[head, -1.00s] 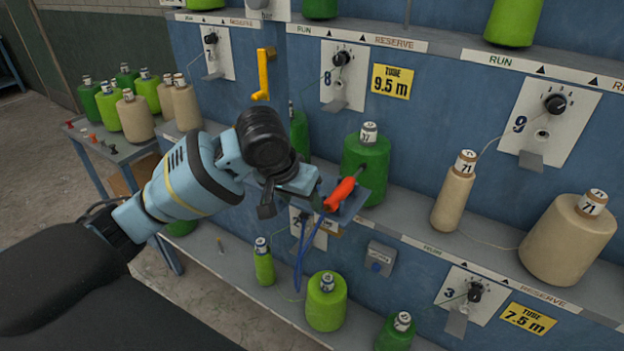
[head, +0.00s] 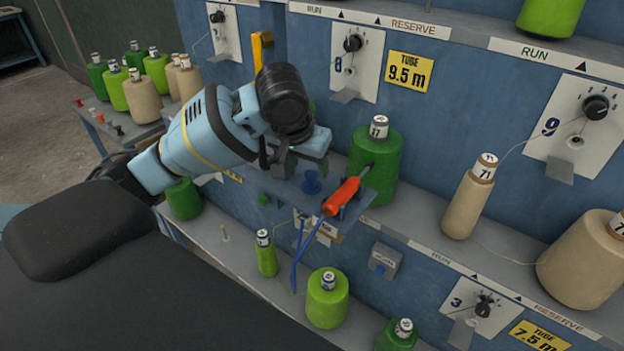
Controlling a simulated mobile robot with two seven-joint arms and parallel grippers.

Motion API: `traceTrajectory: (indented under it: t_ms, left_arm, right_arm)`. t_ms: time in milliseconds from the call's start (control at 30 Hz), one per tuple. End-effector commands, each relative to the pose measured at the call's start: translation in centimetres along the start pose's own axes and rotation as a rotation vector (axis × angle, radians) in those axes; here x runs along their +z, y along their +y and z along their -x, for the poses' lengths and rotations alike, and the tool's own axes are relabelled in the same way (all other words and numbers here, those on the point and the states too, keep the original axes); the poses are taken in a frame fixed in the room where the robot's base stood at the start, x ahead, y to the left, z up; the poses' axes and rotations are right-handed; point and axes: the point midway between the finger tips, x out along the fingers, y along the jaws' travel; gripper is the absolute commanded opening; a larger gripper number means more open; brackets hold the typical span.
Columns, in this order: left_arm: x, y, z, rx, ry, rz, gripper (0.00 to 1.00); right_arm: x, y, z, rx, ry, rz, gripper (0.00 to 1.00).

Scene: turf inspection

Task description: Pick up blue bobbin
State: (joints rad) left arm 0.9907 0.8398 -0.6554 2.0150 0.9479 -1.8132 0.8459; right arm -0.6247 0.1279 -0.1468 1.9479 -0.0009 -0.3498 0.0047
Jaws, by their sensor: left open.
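The blue bobbin (head: 312,182) is small and stands upright on a small blue-grey shelf (head: 268,184) in front of the blue machine panel. It is to the left of the red-handled screwdriver. My left gripper (head: 298,164) is open and empty, just above and behind the bobbin in the picture. Its jaws look apart from the bobbin, though the exact gap is hard to tell. My right gripper is not in view.
A dark green cone (head: 374,168) stands close behind. Lower green cones (head: 327,300) and beige cones (head: 468,205) line the machine ledges. A side table (head: 112,122) holds more cones.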

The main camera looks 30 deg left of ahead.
Motion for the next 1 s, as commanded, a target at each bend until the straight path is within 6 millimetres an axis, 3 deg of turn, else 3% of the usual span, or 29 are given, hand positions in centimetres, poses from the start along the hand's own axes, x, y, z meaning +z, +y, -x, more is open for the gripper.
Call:
traceTrajectory:
  t_ms: [167,500,800,1000]
  left_arm:
    - [0.0,0.0,-0.5,0.001,0.001,0.000,0.54]
    - [0.0,-0.1,-4.6,0.000,0.003,0.000,0.54]
    - [0.0,-0.1,-5.2,0.000,0.004,-0.001,0.54]
    - [0.0,-0.1,-5.2,0.000,0.004,-0.001,0.31]
  right_arm:
    - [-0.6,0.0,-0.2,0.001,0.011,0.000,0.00]
    - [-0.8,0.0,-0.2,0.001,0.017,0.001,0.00]
    - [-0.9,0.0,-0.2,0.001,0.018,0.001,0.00]
    - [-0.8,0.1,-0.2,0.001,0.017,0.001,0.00]
